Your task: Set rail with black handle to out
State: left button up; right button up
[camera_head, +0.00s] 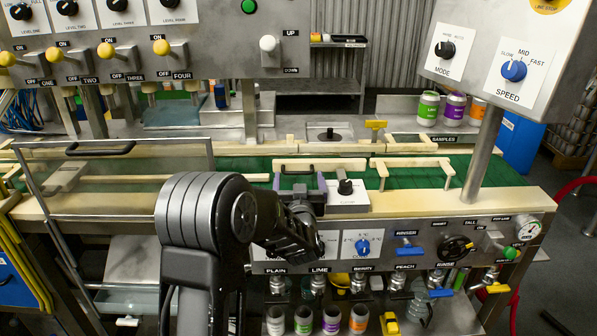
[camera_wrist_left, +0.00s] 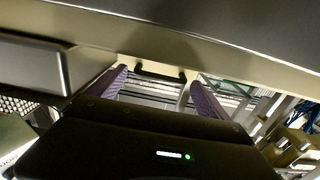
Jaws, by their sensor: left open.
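My left arm comes across the front of the line. Its gripper (camera_head: 299,184) is open, with two purple-lined fingers pointing away from me over the front edge of the conveyor. A black handle (camera_head: 297,170) shows just beyond the fingertips, in front of a pale rail (camera_head: 340,163) over the green belt. In the left wrist view the black handle (camera_wrist_left: 160,73) appears in the gap between the open fingers (camera_wrist_left: 160,88), apart from both. I cannot tell how deep it lies between them. My right gripper is not in view.
A clear guard with another black handle (camera_head: 100,148) stands at the left. A small black-knobbed switch box (camera_head: 347,194) sits right beside the gripper. Another pale rail (camera_head: 412,163) lies further right. A control panel (camera_head: 200,40) hangs above, and a front panel (camera_head: 400,245) carries knobs and valves.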

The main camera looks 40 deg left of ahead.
aim_at(298, 174)
pick_arm(q)
jog(key=shift+x, duration=1.65)
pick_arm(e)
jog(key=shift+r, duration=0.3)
pick_arm(q)
jog(key=shift+c, duration=0.2)
